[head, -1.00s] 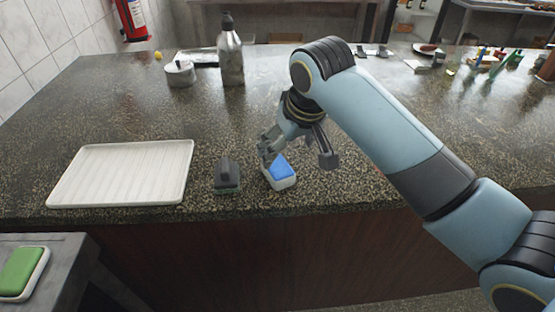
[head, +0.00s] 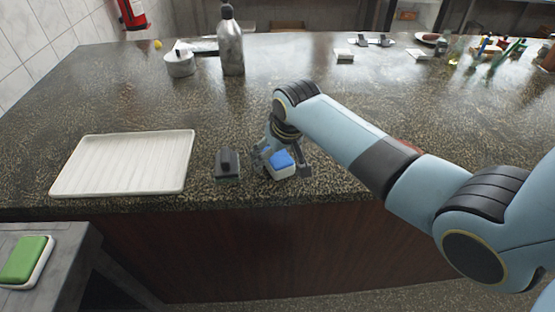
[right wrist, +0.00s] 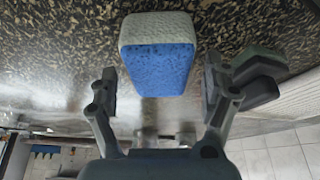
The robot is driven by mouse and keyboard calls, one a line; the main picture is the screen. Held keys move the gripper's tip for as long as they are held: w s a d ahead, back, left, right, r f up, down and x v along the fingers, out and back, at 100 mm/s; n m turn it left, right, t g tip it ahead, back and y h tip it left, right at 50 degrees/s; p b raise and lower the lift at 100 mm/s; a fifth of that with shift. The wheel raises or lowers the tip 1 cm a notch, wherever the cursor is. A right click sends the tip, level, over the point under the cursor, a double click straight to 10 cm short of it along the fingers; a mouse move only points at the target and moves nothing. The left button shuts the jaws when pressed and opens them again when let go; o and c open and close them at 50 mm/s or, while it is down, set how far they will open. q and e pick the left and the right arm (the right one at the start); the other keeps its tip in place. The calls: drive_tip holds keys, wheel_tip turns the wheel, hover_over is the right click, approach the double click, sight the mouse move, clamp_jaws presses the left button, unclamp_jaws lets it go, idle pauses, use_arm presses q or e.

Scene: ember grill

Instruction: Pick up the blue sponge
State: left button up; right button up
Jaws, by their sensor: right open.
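The blue sponge (head: 279,160) has a blue upper layer over a whitish block and sits near the front edge of the dark counter. In the right wrist view the sponge (right wrist: 158,55) shows its blue face, with the whitish part above it in the picture. My right gripper (head: 284,168) is over the sponge with its fingers spread on both sides. In the right wrist view the gripper (right wrist: 160,82) is open, with visible gaps between the sponge and each finger. My left gripper is in no view.
A dark grey scrubber-like block (head: 228,166) stands close to the left of the sponge. A white ribbed tray (head: 125,165) lies further left. A green sponge (head: 25,260) rests on a lower side table. A metal bottle (head: 231,45) and a small pot (head: 180,63) stand behind.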

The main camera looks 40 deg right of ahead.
drive_tip(key=shift+c, duration=0.2)
drive_tip(key=c, duration=1.2)
drive_tip(key=shift+o, duration=0.2)
drive_tip(key=shift+r, duration=0.1)
wheel_tip(320, 180, up, 4)
drive_tip(key=shift+r+b, duration=0.1)
drive_tip(key=shift+b, duration=0.3)
drive_tip(key=s+d+r+b, duration=0.1)
drive_tip(key=s+d+r, duration=0.1)
drive_tip(key=d, duration=0.3)
drive_tip(key=s+d+r, duration=0.2)
drive_tip(key=d+r, duration=0.2)
drive_tip(key=d, duration=0.2)
drive_tip(key=shift+r+b, duration=0.35)
drive_tip(key=shift+b, duration=0.05)
drive_tip(key=o, duration=0.5)
drive_tip(key=c, duration=0.4)
drive_tip(key=shift+s+f, duration=0.1)
drive_tip(key=shift+s, duration=0.05)
drive_tip(key=shift+c, duration=0.2)
